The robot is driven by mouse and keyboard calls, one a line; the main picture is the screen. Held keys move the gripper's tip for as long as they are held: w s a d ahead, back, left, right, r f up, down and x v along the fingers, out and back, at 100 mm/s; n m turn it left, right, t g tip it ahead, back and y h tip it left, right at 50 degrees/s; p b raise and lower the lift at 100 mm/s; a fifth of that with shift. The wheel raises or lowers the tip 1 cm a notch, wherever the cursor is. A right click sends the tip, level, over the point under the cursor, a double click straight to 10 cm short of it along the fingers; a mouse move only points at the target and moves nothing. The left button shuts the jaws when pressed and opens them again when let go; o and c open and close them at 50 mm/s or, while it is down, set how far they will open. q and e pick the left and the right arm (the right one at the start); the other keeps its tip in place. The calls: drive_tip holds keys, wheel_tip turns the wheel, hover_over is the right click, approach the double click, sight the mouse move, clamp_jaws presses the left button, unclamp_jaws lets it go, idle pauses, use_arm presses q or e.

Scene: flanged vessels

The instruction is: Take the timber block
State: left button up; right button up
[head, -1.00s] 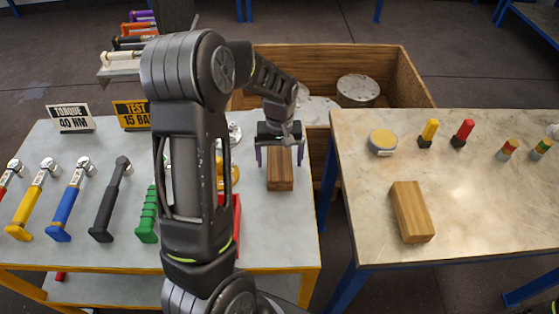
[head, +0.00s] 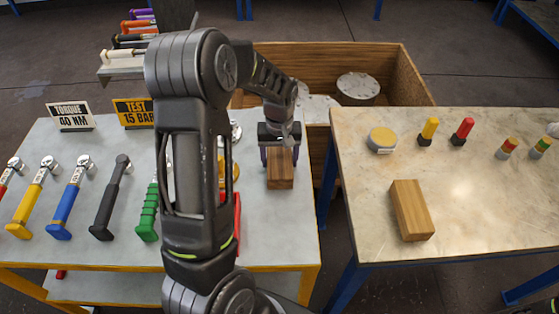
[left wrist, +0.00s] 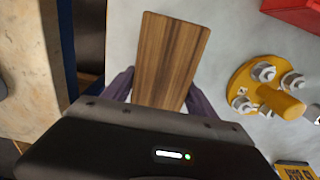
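A brown timber block (head: 280,176) is on the grey top of the left table, near its right edge. My left gripper (head: 280,158) is above it, pointing down, with one finger at each side. In the left wrist view the block (left wrist: 170,60) lies between the two purple fingers, which look to be against its sides. The gripper looks shut on the block, which still appears to rest on the table. A second, lighter timber block (head: 411,210) lies on the right table, apart from any gripper. My right gripper is not in view.
A yellow flanged part (left wrist: 265,90) with bolts and a red tray (left wrist: 295,12) are close to the block. Several coloured wrenches (head: 65,200) lie to the left. A wooden crate (head: 405,80) stands behind. A gap separates the tables.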

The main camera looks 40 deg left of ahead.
sight(280, 156)
use_arm(q)
drive_tip(key=c, duration=1.2)
wheel_tip(280, 156, up, 10)
drive_tip(key=shift+r+b, duration=0.1)
drive_tip(key=shift+b, duration=0.5)
